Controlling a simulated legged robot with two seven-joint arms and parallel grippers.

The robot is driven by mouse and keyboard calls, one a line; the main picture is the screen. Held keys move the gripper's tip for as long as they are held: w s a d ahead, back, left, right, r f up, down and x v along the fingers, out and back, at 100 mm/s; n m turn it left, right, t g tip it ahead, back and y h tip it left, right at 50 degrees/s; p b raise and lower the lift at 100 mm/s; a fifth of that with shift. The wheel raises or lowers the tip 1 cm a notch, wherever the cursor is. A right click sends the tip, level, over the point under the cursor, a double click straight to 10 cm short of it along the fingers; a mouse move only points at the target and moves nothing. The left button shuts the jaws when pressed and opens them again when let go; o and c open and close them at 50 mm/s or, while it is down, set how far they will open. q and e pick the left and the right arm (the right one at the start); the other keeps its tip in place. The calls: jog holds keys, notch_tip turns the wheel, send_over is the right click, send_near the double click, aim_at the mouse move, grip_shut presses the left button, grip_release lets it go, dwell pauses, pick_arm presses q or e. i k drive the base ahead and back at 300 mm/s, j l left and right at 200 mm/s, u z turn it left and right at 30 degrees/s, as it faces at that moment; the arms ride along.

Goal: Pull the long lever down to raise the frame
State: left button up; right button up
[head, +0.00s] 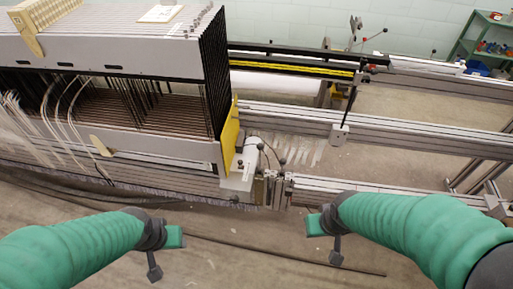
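My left gripper (167,249) hangs over the floor in front of the loom, below the frame stack. My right gripper (322,236) is over the floor to the right, in front of the lower rail. Both look empty and touch nothing; their finger gaps are not clear. The frame stack (110,58) is a grey block of several heddle frames at the left. A long dark lever (349,103) stands upright at the right of the loom, its lower end near a rail. Shorter levers with black knobs (260,147) sit by the yellow plate. I cannot tell which lever is the task's.
Metal rails (400,133) run to the right. A yellow and black bar (290,67) crosses behind. White threads (62,110) hang at the left. A green shelf (487,40) stands at the back right. The floor (235,228) between my grippers is mostly clear, with a thin dark strip.

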aim_at(260, 146)
jog(key=i+z, duration=0.5)
jog(key=i, duration=0.4)
